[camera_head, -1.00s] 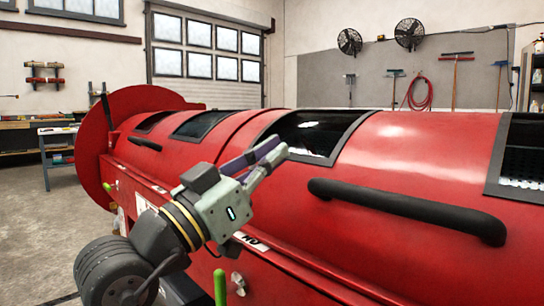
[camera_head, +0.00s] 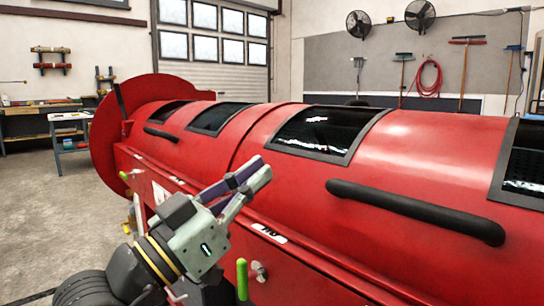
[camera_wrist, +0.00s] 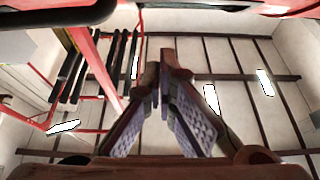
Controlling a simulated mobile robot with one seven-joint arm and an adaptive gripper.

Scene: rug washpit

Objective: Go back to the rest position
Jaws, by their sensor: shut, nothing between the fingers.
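My gripper (camera_head: 256,172) is in front of the large red machine (camera_head: 240,150) in the head view, pointing up and to the right. Its fingers are close together with nothing between them. In the wrist view the gripper (camera_wrist: 166,68) points up toward the ceiling, its purple-padded fingers meeting at the tips. From the head view I cannot tell exactly how far the fingers are from the machine's red side.
The red drum has dark window openings (camera_head: 325,130) and a black handle bar (camera_head: 415,212). A green-tipped lever (camera_head: 242,278) stands close below my gripper. Open concrete floor (camera_head: 45,215) lies to the left, with a small workbench (camera_head: 70,142) beyond.

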